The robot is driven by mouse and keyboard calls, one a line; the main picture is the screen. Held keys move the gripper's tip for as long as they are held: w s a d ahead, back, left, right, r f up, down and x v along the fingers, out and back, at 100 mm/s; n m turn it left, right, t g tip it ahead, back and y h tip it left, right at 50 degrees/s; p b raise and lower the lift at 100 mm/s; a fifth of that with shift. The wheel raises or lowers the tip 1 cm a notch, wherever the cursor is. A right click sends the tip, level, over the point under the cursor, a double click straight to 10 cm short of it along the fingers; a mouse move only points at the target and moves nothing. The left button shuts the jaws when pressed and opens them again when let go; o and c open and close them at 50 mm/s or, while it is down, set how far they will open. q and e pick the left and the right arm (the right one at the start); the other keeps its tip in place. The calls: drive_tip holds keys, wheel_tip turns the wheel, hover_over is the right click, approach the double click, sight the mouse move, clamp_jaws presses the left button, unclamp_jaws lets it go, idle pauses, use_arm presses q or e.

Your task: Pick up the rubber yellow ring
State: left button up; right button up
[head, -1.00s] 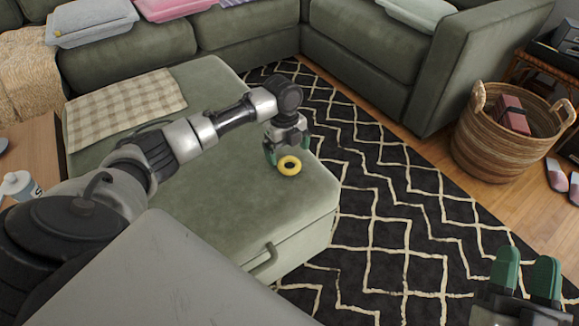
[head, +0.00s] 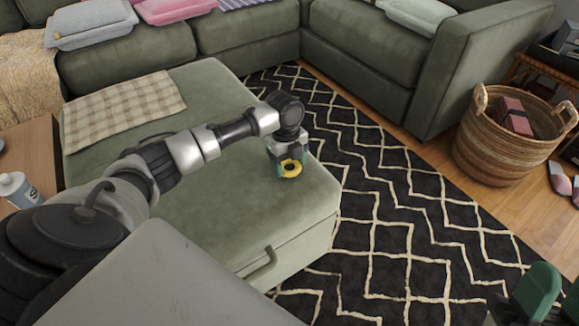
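The yellow rubber ring (head: 290,168) is at the right part of the green ottoman's top (head: 225,205), near its far right edge. My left gripper (head: 288,160) points down right at the ring, with green fingertips on either side of it and partly covering it. Whether the fingers press on the ring is too small to tell. My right gripper (head: 556,298) is at the lower right corner, partly cut off by the frame, with its green fingers apart and nothing visible between them.
A checkered cloth (head: 125,108) lies on the ottoman's far left. A woven basket (head: 500,145) stands at the right on the wooden floor. A patterned black rug (head: 400,225) lies beside the ottoman. A white bottle (head: 18,188) stands on a table at left. A green sectional (head: 245,42) is behind.

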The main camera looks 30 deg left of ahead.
use_arm(q)
drive_tip(key=c, duration=0.4)
drive_tip(key=shift+r, duration=0.15)
